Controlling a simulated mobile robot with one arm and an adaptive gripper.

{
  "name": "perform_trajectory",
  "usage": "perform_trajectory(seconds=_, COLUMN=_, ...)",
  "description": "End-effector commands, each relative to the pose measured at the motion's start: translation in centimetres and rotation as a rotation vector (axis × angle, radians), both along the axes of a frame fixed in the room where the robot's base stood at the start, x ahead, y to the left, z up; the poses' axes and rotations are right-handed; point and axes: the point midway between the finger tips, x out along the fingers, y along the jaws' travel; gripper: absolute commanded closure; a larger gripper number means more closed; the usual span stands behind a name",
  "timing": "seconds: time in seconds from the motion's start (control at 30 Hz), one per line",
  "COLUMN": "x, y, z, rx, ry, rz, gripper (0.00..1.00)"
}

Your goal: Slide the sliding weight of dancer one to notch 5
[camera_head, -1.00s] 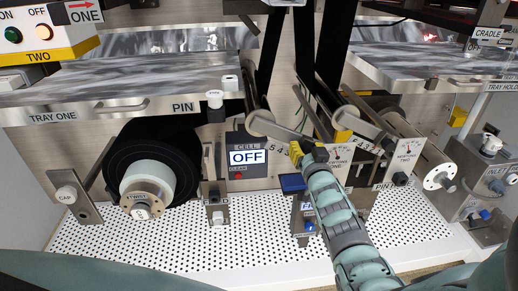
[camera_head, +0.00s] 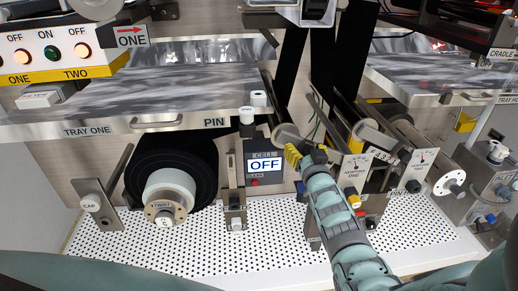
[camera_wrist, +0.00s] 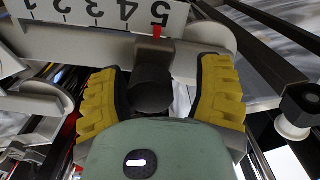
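The sliding weight (camera_wrist: 152,88) of dancer one shows in the wrist view as a dark block with a round black knob. Its red pointer (camera_wrist: 157,32) stands at the 5 on the white number scale (camera_wrist: 100,14). The yellow fingers of my gripper (camera_wrist: 160,98) stand on both sides of the knob, with a visible gap, wider on the right. My gripper is open. In the head view, my gripper (camera_head: 305,157) is close to the roller end of the dancer one arm (camera_head: 288,134); it hides the weight there.
The NEWTONS ONE dial (camera_head: 354,174) is right of my gripper, with the second dial (camera_head: 420,163) beyond it. The OFF display (camera_head: 264,165) is to the left. A web roll (camera_head: 168,190) is farther left, above the perforated floor (camera_head: 270,245).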

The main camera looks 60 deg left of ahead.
Motion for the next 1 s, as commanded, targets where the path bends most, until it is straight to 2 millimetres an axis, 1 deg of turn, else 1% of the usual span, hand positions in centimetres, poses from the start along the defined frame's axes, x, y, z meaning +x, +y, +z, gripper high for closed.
perform_trajectory(seconds=0.23, x=-0.1, y=-0.1, z=-0.3, rx=-0.005, ry=0.005, rz=0.001, gripper=0.35)
perform_trajectory(seconds=0.37, x=-0.3, y=-0.6, z=-0.5, rx=-0.009, ry=0.006, rz=-0.001, gripper=0.35)
perform_trajectory(seconds=0.57, x=-1.3, y=-2.6, z=-0.5, rx=-0.01, ry=0.006, rz=-0.001, gripper=0.35)
perform_trajectory(seconds=1.0, x=-4.2, y=-8.3, z=-0.3, rx=-0.005, ry=0.005, rz=-0.002, gripper=0.35)
